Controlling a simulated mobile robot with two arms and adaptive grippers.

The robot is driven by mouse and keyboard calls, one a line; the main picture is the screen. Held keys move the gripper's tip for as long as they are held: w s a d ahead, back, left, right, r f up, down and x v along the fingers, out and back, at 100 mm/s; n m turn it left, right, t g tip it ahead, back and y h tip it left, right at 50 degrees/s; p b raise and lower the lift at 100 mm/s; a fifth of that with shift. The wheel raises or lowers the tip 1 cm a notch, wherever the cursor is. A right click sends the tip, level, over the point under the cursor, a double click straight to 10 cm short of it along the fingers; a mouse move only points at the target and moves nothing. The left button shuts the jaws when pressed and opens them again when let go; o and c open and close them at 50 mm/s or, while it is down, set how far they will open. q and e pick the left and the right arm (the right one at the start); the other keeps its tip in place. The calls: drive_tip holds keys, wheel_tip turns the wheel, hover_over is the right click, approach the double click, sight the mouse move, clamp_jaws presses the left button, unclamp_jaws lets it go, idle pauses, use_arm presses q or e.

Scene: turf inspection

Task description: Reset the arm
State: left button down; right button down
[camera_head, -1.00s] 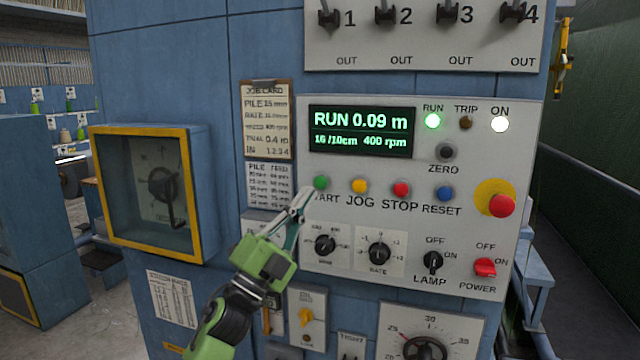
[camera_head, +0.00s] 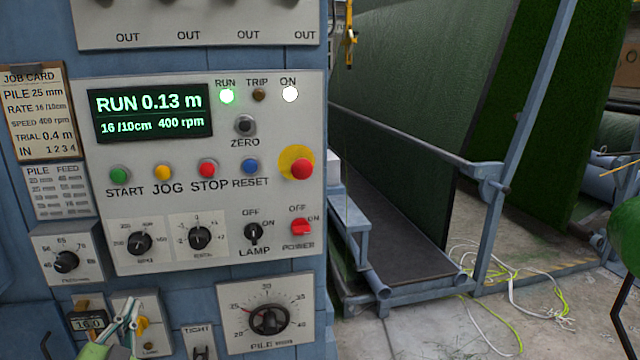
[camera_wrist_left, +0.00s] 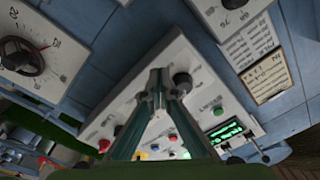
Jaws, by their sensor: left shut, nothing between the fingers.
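My left gripper (camera_head: 122,318) shows at the bottom left of the head view, in front of the lower part of the blue machine, below the control panel (camera_head: 240,95). Its fingers are shut and hold nothing. In the left wrist view the closed fingers (camera_wrist_left: 158,78) point at the panel, with the coloured buttons behind them. The display (camera_head: 150,112) reads RUN 0.13 m, 16 /10cm, 400 rpm. The right gripper is not in view.
A pile dial (camera_head: 268,320) and small switch plates sit low on the machine around my left gripper. Right of the machine are a blue metal frame (camera_head: 480,180), green turf (camera_head: 545,110), and loose pale and yellow cords (camera_head: 515,280) on the floor.

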use_arm(q)
drive_tip(key=s+d+f+n+g+h, duration=0.15)
drive_tip(key=s+d+f+g, duration=0.25)
drive_tip(key=s+f, duration=0.45)
drive_tip(key=s+d+f+n+g+h, duration=0.15)
drive_tip(key=s+d+f+g, duration=0.35)
drive_tip(key=f, duration=0.7)
drive_tip(key=s+d+f+g+h, duration=0.1)
drive_tip(key=s+d+f+g, duration=0.25)
drive_tip(key=s, duration=0.45)
drive_tip(key=s+d+f+g+h, duration=0.1)
drive_tip(key=s+d+f+g, duration=0.2)
drive_tip(key=s, duration=0.6)
wheel_tip(320, 180, down, 28)
drive_tip(key=s+r, duration=0.1)
drive_tip(key=s, duration=0.1)
drive_tip(key=s+a+f+g+b, duration=0.1)
drive_tip(key=s+a+f, duration=0.1)
drive_tip(key=s+f, duration=1.4)
drive_tip(key=shift+s+f+y, duration=0.3)
drive_tip(key=shift+f, duration=0.2)
drive_tip(key=shift+a+g, duration=0.1)
drive_tip(key=shift+g, duration=0.15)
